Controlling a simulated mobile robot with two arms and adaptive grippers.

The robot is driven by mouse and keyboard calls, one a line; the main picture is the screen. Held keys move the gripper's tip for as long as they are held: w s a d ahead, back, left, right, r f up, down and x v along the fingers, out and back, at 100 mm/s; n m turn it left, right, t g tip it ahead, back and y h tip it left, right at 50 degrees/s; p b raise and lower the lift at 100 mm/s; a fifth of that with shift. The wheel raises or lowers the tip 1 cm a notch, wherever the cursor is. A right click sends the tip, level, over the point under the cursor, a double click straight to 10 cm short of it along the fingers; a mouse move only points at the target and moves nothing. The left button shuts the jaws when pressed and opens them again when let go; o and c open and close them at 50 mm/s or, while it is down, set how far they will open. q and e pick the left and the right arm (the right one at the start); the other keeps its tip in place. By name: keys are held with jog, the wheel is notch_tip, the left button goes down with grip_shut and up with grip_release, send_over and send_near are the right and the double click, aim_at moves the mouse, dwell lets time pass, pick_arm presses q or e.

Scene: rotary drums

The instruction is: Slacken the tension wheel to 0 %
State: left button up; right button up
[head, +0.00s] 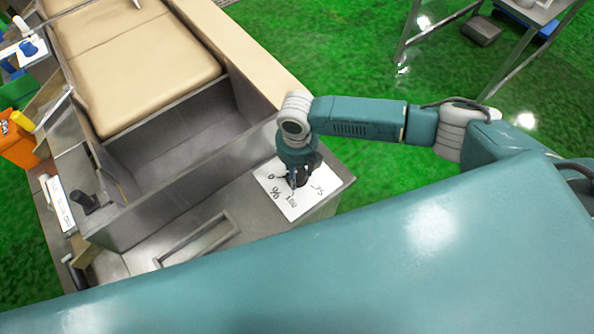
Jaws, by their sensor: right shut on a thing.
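A white dial plate (275,203) with black markings, including a 0, a % sign and a 75, lies on the grey metal top of the machine. My right gripper (296,180) points down over the middle of the plate. It is shut on a dark part there, which I take to be the tension wheel (302,186). The gripper hides most of this wheel, and I cannot read its setting. My left gripper is not in view.
A grey open trough (185,140) and a beige padded belt (140,70) lie beyond the plate. A dark knob (86,202) stands at the left by a white label (60,204). An orange bin (18,145) is at far left.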

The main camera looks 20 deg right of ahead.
aim_at(297, 172)
jog(key=o, duration=1.2)
jog(key=shift+c, duration=0.2)
jog(key=shift+r, duration=0.3)
notch_tip(297, 172, up, 11)
jog(key=shift+r, duration=0.2)
